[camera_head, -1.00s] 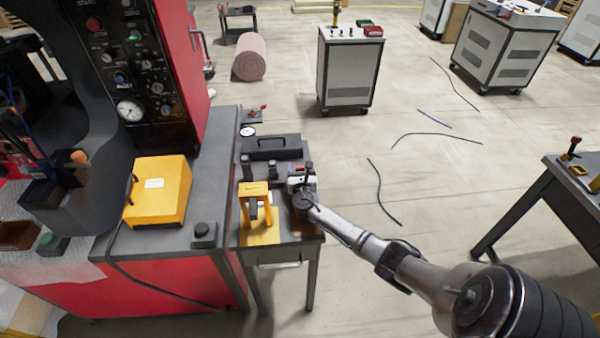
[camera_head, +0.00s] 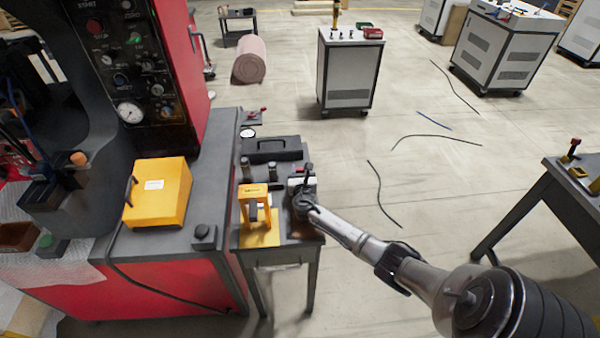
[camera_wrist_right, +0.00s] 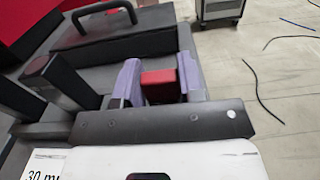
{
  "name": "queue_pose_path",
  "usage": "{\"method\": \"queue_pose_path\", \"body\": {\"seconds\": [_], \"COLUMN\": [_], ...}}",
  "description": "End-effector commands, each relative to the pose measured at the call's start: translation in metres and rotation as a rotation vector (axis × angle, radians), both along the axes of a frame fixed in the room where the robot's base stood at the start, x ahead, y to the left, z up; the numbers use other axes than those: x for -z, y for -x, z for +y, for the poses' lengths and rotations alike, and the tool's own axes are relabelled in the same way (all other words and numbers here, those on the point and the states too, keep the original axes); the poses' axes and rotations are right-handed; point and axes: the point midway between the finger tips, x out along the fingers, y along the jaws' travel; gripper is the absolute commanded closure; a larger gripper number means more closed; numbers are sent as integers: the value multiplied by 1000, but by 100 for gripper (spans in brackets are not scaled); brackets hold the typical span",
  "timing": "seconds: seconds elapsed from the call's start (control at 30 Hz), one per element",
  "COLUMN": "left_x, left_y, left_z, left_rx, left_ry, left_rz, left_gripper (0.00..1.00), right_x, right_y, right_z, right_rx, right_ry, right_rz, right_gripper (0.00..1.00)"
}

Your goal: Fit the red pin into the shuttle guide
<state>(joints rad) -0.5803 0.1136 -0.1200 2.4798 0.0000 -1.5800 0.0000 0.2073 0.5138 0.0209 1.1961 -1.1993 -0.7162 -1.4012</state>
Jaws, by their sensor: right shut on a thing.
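The red pin (camera_wrist_right: 160,86) shows as a short red block in the right wrist view, between the two purple fingers of my right gripper (camera_wrist_right: 160,82). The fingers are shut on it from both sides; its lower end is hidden. In the head view my right gripper (camera_head: 300,183) is over the right side of the small grey bench, right of the yellow stand (camera_head: 254,212). I cannot tell for sure which part is the shuttle guide. My left gripper is not in view.
A dark handled case (camera_head: 272,150) lies behind the gripper on the bench. Dark upright posts (camera_head: 272,172) stand left of the gripper. A yellow box (camera_head: 158,192) sits on the red machine's ledge at left. Open floor lies right of the bench.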

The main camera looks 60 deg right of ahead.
Motion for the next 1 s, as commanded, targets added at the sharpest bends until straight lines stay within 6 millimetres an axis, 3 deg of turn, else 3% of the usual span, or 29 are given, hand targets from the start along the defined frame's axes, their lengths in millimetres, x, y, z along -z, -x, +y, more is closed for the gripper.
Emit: {"method": "queue_pose_path", "body": {"seconds": [0.27, 0.5, 1.0], "left_x": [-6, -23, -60], "left_y": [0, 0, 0], "left_z": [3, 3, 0], "left_rx": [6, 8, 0], "left_ry": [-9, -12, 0], "left_rz": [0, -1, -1], "left_gripper": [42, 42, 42], "right_x": [-11, -46, -94], "right_y": [0, 0, 73], "right_z": [0, 0, 46], "right_rx": [0, 0, -2], "right_ry": [1, 2, -1], "right_rz": [-2, -3, 1], "right_gripper": [88, 88, 88]}}
